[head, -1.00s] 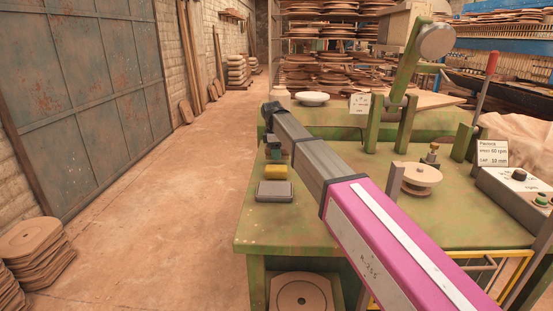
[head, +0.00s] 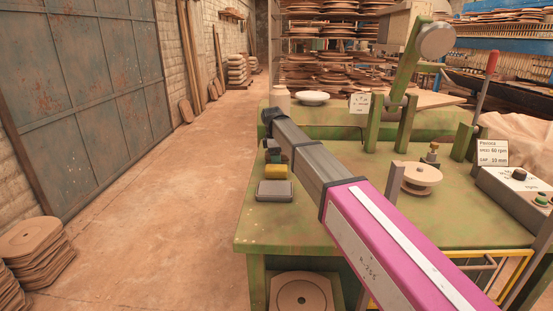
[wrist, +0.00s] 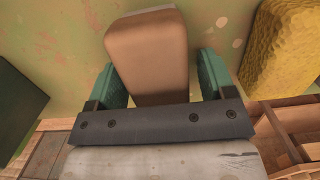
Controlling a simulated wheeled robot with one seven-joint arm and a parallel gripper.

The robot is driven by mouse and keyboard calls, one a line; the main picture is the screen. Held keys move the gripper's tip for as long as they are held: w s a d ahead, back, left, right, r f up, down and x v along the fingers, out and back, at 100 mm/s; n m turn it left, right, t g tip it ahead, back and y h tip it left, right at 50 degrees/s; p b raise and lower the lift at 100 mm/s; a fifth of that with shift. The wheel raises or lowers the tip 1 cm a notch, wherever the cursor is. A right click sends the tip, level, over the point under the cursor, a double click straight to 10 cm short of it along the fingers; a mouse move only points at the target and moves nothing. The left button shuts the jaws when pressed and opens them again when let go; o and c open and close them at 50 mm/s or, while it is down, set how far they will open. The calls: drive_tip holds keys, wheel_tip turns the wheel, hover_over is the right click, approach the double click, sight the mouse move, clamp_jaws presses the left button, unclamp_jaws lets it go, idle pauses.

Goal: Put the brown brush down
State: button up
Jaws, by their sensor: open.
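The brown brush (wrist: 148,55) shows in the wrist view as a rounded brown block between the two green fingers of my gripper (wrist: 162,82). The fingers are open. A narrow gap shows between the brush and the right finger; at the left finger I cannot tell whether they touch. The brush lies over the green bench top (wrist: 225,25), and its underside is hidden. In the head view my gripper (head: 272,151) is low over the left side of the green bench (head: 330,220), behind the yellow sponge. I cannot make out the brush clearly there.
The yellow sponge (head: 277,172) is close to my gripper, at the right in the wrist view (wrist: 280,50). A grey box (head: 274,191) sits nearer on the bench. A dark block (wrist: 18,105) is at the wrist view's left. A pale wheel (head: 421,174) stands farther right.

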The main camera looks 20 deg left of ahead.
drive_tip(key=r, duration=0.8)
drive_tip(key=a+r, duration=0.1)
drive_tip(key=r, duration=0.3)
drive_tip(key=shift+s, duration=0.2)
